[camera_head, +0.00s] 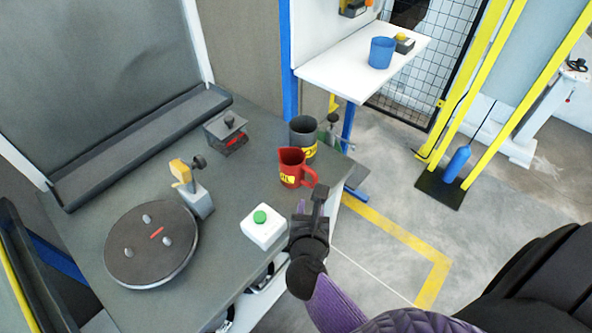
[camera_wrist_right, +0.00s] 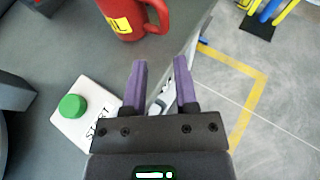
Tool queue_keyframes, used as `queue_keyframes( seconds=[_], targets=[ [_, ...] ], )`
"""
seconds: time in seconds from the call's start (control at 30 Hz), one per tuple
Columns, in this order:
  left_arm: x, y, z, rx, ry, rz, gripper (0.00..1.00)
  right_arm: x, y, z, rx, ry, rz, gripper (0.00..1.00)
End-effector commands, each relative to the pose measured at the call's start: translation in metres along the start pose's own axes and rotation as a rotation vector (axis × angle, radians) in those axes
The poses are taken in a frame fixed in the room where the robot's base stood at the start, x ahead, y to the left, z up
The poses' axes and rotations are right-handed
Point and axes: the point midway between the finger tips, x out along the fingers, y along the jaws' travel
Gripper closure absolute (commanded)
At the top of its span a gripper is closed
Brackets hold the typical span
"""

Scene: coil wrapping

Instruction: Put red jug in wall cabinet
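The red jug (camera_head: 293,168) stands upright on the grey worktop near its right edge, with a yellow label and its handle on the right. In the right wrist view its lower part and handle (camera_wrist_right: 128,17) show at the top, beyond the fingertips. My right gripper (camera_wrist_right: 158,68) is open and empty, its two purple fingers apart and not touching the jug. In the head view the right gripper (camera_head: 312,205) is just in front of the jug, by the worktop edge. My left gripper is not in view. No wall cabinet can be clearly made out.
A dark grey jug (camera_head: 303,136) stands right behind the red one. A white start box with a green button (camera_head: 262,226) sits left of my right gripper. A round turntable (camera_head: 150,245) is at the left. A white shelf (camera_head: 335,75) holds a blue cup (camera_head: 381,53).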

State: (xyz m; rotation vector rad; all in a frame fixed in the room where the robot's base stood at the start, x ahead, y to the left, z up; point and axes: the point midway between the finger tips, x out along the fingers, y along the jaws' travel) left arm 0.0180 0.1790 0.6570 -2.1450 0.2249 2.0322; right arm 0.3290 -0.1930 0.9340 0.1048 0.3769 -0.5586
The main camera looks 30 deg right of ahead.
Motion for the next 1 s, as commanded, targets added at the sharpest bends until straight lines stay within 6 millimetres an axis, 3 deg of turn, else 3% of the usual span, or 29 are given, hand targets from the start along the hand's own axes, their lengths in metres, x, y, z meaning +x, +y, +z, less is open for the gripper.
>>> queue_keyframes(
  seconds=[0.47,0.73,0.77,0.93,1.0],
  targets=[
    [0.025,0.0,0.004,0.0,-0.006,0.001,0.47,0.089,-0.006,-0.003,0.008,0.006,-0.009,0.64],
    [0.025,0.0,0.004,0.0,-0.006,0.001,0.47,0.096,-0.006,-0.001,0.008,0.008,-0.008,0.64],
    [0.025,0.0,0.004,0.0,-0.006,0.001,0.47,0.096,-0.006,-0.001,0.008,0.008,-0.008,0.66],
    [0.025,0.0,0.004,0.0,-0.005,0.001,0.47,0.096,-0.006,-0.001,0.008,0.008,-0.008,1.0],
    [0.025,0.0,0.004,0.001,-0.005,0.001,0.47,0.096,-0.006,-0.001,0.008,0.008,-0.008,1.0]
  ],
)
